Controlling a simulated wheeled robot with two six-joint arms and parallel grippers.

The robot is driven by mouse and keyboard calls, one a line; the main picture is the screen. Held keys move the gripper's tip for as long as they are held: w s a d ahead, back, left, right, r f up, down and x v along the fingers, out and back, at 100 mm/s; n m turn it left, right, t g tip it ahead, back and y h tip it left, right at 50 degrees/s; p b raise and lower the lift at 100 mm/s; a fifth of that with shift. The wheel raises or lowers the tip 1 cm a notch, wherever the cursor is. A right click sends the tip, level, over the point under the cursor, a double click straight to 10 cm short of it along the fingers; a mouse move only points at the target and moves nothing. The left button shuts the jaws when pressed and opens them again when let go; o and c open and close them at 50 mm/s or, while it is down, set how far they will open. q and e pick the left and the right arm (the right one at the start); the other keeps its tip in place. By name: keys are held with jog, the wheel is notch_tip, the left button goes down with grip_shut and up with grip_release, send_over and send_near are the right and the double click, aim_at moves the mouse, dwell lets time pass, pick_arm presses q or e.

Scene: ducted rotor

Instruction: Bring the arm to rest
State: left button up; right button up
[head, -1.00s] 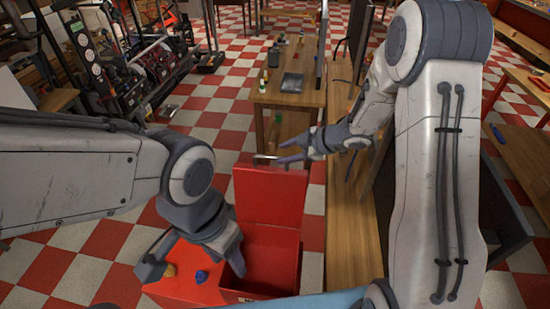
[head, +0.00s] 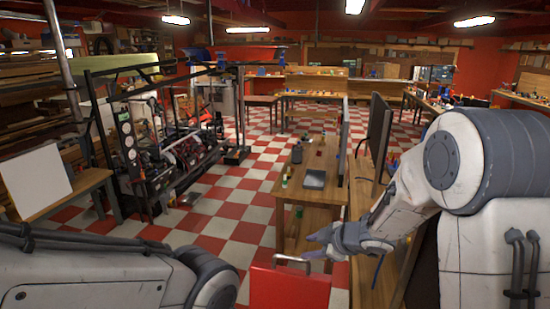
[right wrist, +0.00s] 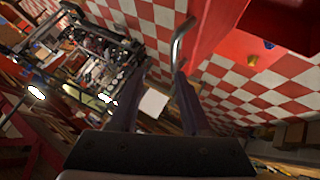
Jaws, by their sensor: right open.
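My right gripper (head: 308,247) is open and empty, beside the metal handle (head: 292,259) on the upright red lid (head: 288,288). In the right wrist view its two fingers (right wrist: 163,75) are spread apart. The handle (right wrist: 181,40) there rises close to the right-hand finger; I cannot tell if they touch. Of my left arm, only links show at the lower left of the head view; its gripper is out of frame. The red box below the lid is cut off in the head view.
Dark upright panels (head: 378,137) stand near my right arm. A machine frame (head: 165,150) is at left. Checkered floor (head: 225,215) lies open between. The right wrist view shows small blue (right wrist: 268,44) and yellow (right wrist: 252,60) objects.

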pick_arm(q)
notch_tip(320, 180, down, 10)
jog(key=b, duration=0.9)
jog(key=shift+f, duration=0.2)
pick_arm(e)
jog(key=s+a+f+m+g+h, duration=0.1)
jog(key=s+a+f+m+g, duration=0.1)
jog(key=s, duration=0.9)
jog(key=s+a+f+m+g+h, duration=0.2)
jog(key=s+m+g, duration=0.1)
jog(key=s, duration=0.8)
jog(key=s+a+f+m+g+h, duration=0.1)
jog(key=s+a+f+m+g, duration=0.1)
jog(key=s, duration=0.9)
jog(key=shift+a+f+m+g+h, duration=0.2)
jog(key=shift+f+m+g+h, duration=0.1)
jog(key=shift+m, duration=0.1)
